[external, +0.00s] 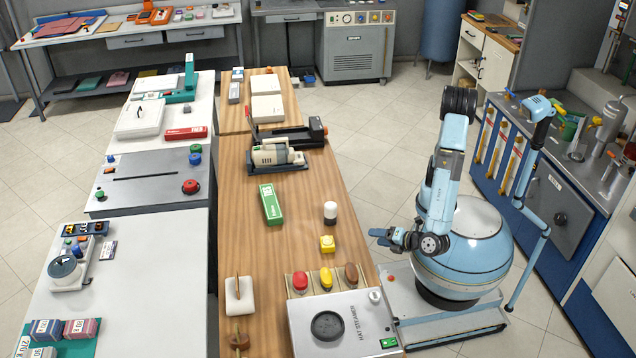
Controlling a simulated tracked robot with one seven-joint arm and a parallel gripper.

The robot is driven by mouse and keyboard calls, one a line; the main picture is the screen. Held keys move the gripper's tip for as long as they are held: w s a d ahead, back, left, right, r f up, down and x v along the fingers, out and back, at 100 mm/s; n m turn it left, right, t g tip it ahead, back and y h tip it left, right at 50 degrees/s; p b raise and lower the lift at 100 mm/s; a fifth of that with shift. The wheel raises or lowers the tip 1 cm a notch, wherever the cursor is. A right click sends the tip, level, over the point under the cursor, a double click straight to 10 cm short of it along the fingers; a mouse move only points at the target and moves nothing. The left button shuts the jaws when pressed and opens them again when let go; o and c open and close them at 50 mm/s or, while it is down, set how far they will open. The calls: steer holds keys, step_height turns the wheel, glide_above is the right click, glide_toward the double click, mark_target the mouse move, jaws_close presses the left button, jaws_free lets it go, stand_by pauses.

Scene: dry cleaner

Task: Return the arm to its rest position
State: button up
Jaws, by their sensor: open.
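My gripper (381,237) is at the end of my light blue arm, just off the right edge of the wooden table (240,196). It points left, towards the table, and its dark fingers are apart with nothing seen between them. The arm is folded, with its elbow raised above my round blue base.
A grey box with a round dark disc (313,312) sits at the table's near end, below red, yellow and brown knobs. A green box (271,204) lies mid-table. A blue cabinet (545,215) stands to the right of my base. The tiled floor beyond my base is clear.

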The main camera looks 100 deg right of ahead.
steer(key=s+d+r+m+g+y, duration=0.1)
steer(key=d+r+m+g, duration=0.3)
steer(key=d, duration=0.6)
steer(key=s+d+r+m+g+y, duration=0.1)
steer(key=d+r+m+g+y, duration=0.3)
steer(key=d, duration=0.6)
steer(key=s+d+r+m+t+y, duration=0.4)
steer(key=s+d+r+m, duration=0.1)
steer(key=s+d+r, duration=0.4)
steer(key=shift+s+d+m, duration=0.4)
steer(key=shift+s+d, duration=0.85)
steer(key=shift+s, duration=0.25)
stand_by(0.5)
